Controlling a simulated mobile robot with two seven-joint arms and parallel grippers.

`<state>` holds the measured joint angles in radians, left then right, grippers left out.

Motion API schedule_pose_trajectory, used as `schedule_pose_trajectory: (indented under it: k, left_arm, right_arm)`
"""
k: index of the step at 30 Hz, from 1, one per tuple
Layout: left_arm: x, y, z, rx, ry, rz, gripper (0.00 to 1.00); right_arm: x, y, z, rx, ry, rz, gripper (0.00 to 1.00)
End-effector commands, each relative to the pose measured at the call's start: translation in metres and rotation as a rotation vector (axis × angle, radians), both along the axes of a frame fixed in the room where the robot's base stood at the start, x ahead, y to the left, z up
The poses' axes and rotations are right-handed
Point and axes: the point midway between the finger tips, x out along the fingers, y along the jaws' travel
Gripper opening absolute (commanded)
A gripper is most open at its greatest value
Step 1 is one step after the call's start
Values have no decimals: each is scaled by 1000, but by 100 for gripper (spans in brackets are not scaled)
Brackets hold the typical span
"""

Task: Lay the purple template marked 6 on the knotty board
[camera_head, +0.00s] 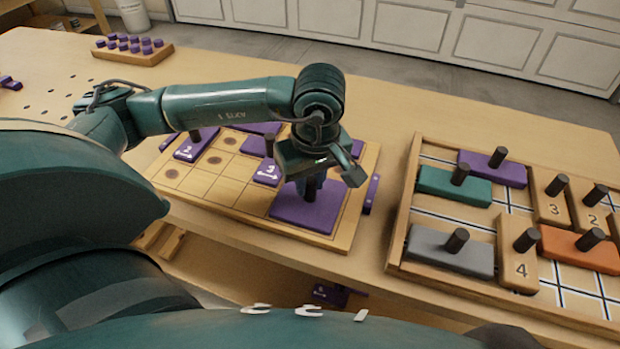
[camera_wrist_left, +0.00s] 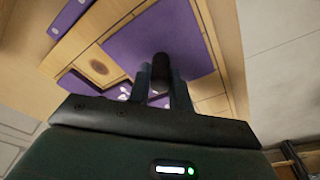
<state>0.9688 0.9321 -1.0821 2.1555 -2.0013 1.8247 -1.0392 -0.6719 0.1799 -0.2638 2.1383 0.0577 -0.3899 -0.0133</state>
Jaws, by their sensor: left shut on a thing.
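The knotty board (camera_head: 195,183) is a pale gridded wooden board with brown knots, left of centre on the bench. My left gripper (camera_head: 312,190) is shut on the black knob of a large purple template (camera_head: 300,212) over the board's front right corner. The template lies flat on the board or just above it; I cannot tell which. Its number is hidden. In the left wrist view my fingers (camera_wrist_left: 160,88) straddle the knob (camera_wrist_left: 160,66) of the purple template (camera_wrist_left: 185,40). Purple template 2 (camera_head: 187,150) and purple template 3 (camera_head: 266,174) lie on the board. My right gripper is out of view.
A framed tray (camera_head: 398,235) at right holds knobbed blocks: purple, teal, grey, orange and several numbered wooden ones. A wooden rack (camera_head: 130,55) of purple pegs stands at back left. Purple pieces (camera_head: 335,294) lie below the bench edge.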

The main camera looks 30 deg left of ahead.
Motion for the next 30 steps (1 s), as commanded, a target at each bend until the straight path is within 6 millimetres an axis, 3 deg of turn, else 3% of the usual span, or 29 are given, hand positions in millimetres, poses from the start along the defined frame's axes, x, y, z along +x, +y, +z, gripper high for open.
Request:
schedule_pose_trajectory:
  k: [1, 10, 11, 12, 20, 25, 30]
  left_arm:
    - [0, 0, 0, 0, -1, 0, 0]
    - [0, 0, 0, -1, -1, 0, 0]
    - [0, 0, 0, -1, -1, 0, 21]
    - [0, 0, 0, 0, 0, 0, 25]
    - [0, 0, 0, 0, 0, 0, 46]
    - [0, 0, 0, 0, 0, 0, 47]
    - [0, 0, -1, 0, 0, 0, 61]
  right_arm:
    - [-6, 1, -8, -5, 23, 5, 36]
    - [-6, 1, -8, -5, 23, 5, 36]
    - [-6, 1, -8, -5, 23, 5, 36]
    - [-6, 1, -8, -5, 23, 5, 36]
    - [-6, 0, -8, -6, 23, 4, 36]
    - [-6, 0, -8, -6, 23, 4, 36]
    - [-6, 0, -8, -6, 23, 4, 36]
